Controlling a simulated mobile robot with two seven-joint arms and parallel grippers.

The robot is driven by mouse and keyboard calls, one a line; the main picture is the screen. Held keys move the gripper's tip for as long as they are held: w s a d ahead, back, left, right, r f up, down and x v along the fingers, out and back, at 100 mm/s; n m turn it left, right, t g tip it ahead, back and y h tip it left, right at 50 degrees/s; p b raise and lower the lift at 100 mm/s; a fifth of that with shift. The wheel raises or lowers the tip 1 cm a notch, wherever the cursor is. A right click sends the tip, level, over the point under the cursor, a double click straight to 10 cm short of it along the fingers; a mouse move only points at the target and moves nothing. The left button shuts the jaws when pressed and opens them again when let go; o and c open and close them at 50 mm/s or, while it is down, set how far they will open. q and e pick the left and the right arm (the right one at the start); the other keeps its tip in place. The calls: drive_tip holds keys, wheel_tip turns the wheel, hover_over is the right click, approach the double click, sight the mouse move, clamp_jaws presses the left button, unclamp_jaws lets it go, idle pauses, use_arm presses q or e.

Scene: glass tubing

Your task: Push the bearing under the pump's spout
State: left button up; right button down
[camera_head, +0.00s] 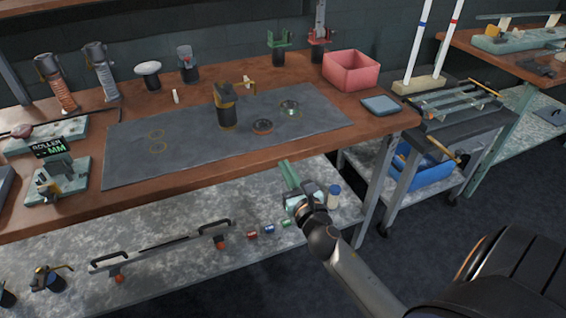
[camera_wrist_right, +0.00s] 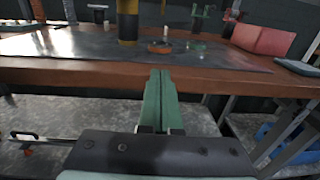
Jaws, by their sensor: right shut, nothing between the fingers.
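The bearing (camera_head: 262,126) is a small dark ring with a brownish rim, lying flat on the grey mat (camera_head: 180,165). It also shows in the right wrist view (camera_wrist_right: 160,47). The pump (camera_head: 228,115) is a dark cylinder with brass bands and a brass top, standing upright left of the bearing; its lower body shows in the right wrist view (camera_wrist_right: 128,25). Its spout (camera_head: 244,84) points to the right. The bearing is apart from the pump. My right gripper (camera_head: 289,176) is shut and empty, in front of the table's front edge, apart from the bearing. My left gripper is out of view.
A dish with a green glint (camera_head: 290,107) lies on the mat right of the bearing. A pink bin (camera_head: 350,70) and a blue-grey pad (camera_head: 381,105) are at the table's right. A lower shelf (camera_head: 180,260) sits below. The mat's front is clear.

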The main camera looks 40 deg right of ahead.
drive_tip(key=shift+f, duration=0.1)
drive_tip(key=s+a+f+m+g+y, duration=0.4)
drive_tip(key=s+a+f+m, duration=0.5)
drive_tip(key=m, duration=0.6)
drive_tip(key=s+a+f+m+g+y, duration=0.3)
drive_tip(key=s+a+f+m, duration=0.6)
drive_tip(key=f+m, duration=0.3)
drive_tip(key=s+m+g, duration=0.1)
drive_tip(key=m, duration=0.2)
drive_tip(key=shift+s+a+f+m+y, duration=0.15)
drive_tip(key=shift+s+f+m+y, duration=0.15)
drive_tip(key=shift+s+y, duration=0.1)
